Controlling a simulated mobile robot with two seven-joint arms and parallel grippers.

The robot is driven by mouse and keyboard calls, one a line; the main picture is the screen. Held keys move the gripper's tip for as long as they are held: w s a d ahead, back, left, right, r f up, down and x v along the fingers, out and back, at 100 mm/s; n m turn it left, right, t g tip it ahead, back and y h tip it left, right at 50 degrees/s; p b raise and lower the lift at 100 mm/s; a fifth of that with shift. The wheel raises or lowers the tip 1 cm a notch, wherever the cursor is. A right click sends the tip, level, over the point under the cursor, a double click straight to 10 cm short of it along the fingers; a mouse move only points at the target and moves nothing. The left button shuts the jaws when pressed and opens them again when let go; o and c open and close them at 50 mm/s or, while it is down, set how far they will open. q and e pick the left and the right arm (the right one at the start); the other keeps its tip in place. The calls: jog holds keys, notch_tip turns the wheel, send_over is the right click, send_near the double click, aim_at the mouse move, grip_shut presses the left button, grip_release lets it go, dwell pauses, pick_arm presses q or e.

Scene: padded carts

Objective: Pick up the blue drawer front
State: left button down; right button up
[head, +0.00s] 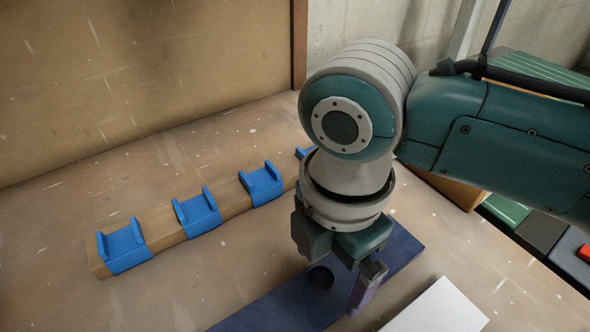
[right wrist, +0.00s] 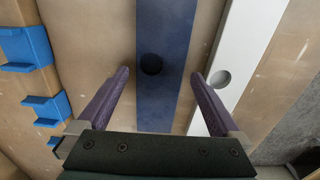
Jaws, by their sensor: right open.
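The blue drawer front is a long dark blue board (head: 285,306) with a round dark hole, lying flat on the table in the head view. In the right wrist view the blue drawer front (right wrist: 166,38) runs from the top edge down between my fingers, its hole near the fingertips. My right gripper (head: 352,278) is above the board, pointing down. In the right wrist view its two purple fingers (right wrist: 160,76) are wide apart, one on each side of the board, with nothing gripped. Contact cannot be told. My left gripper is not in view.
A white board (head: 440,308) with a hole lies close to the right of the blue one. A wooden bar (head: 160,226) with several bright blue brackets (head: 197,212) lies to the left. Bare table (head: 165,300) lies between. A brown panel (head: 120,70) stands behind.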

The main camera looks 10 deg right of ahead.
aim_at(322, 292)
notch_tip(322, 292, down, 4)
jog(key=shift+s+a+r+b, duration=0.1)
jog(key=shift+b, duration=0.35)
jog(key=shift+r, duration=0.1)
jog(key=c, duration=1.4)
